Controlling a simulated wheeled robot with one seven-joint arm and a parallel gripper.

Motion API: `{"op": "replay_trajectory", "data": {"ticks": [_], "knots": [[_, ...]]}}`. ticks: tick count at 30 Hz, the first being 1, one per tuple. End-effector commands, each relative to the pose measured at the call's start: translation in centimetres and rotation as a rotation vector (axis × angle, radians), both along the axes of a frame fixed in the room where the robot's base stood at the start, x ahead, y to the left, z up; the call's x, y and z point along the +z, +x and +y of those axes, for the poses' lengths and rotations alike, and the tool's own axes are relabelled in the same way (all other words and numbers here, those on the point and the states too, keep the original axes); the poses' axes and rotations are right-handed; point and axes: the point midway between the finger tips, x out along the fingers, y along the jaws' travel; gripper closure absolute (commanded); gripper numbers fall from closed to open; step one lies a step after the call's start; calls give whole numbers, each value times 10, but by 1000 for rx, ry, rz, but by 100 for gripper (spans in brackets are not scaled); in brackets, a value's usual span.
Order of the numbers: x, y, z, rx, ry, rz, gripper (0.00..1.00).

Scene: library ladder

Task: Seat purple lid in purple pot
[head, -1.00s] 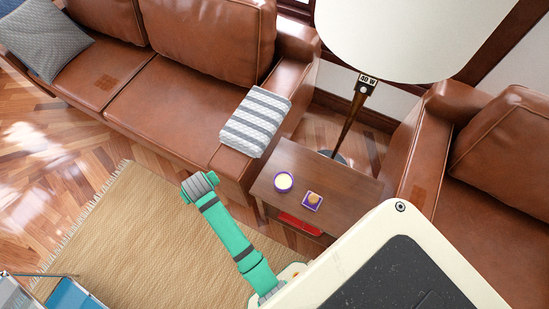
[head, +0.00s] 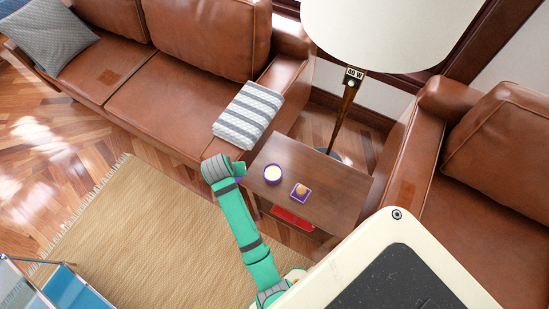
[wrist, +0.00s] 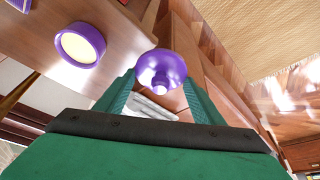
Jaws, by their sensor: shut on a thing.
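The purple pot (head: 272,174) is a round purple ring with a cream inside, standing on the small brown side table. It also shows at the upper left of the wrist view (wrist: 80,45). The purple lid (wrist: 158,66) is a rounded purple piece with a knob, between the green fingers of my gripper (wrist: 160,90), which is shut on it. In the head view my gripper is mostly hidden behind the arm's end near the table's left edge, with a sliver of purple beside it. The lid is apart from the pot.
A purple square dish (head: 301,196) with a brown item sits right of the pot on the side table (head: 335,190). A red object (head: 292,218) is below the tabletop. A floor lamp (head: 348,100) stands behind, and a sofa arm with a striped cloth (head: 248,115) is at the back left.

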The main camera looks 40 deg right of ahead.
Motion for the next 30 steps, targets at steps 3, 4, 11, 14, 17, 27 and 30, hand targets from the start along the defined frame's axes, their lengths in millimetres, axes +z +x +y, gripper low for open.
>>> {"op": "replay_trajectory", "data": {"ticks": [3, 4, 11, 14, 17, 27, 30], "knots": [[19, -20, -53, -227, -4, -6, 60], [23, -26, -64, -279, -4, -6, 60], [45, -59, -117, -568, -3, -18, 60], [49, -68, -127, -628, -3, -20, 60], [50, -72, -133, -655, -2, -21, 60], [50, -74, -134, -654, -3, -22, 60], [46, -74, -134, -652, -2, -21, 60]]}}
